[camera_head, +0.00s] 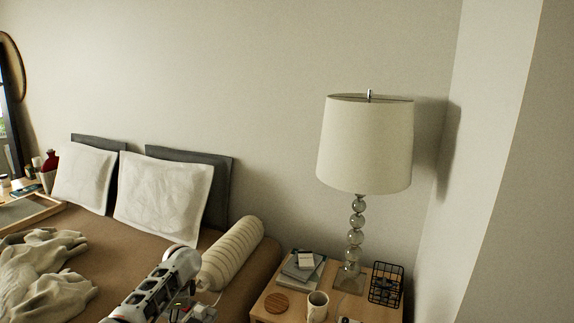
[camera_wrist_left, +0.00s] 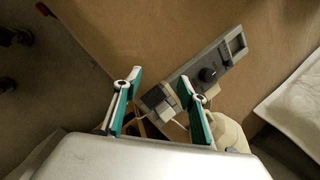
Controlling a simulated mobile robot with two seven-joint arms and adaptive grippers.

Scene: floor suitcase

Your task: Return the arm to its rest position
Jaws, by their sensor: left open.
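My left gripper (camera_wrist_left: 160,77) shows in the left wrist view with its two teal-lined fingers spread apart. Nothing is held between the fingertips. A long grey object with a dark round knob (camera_wrist_left: 208,74) lies beyond and beside the right finger, over a brown surface. I cannot tell how far it is from the finger. In the head view, a white and black part of my arm shows at the bottom, in front of the bed (camera_head: 110,237). The gripper is not clear there. My right gripper is not in view.
A wooden nightstand (camera_head: 272,315) at the lower right holds a tall lamp (camera_head: 364,145), a mug (camera_head: 317,306), a black wire basket (camera_head: 386,283) and books (camera_head: 302,267). A cream bolster (camera_head: 233,253) lies on the bed close to my arm. A crumpled blanket (camera_head: 45,280) lies left.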

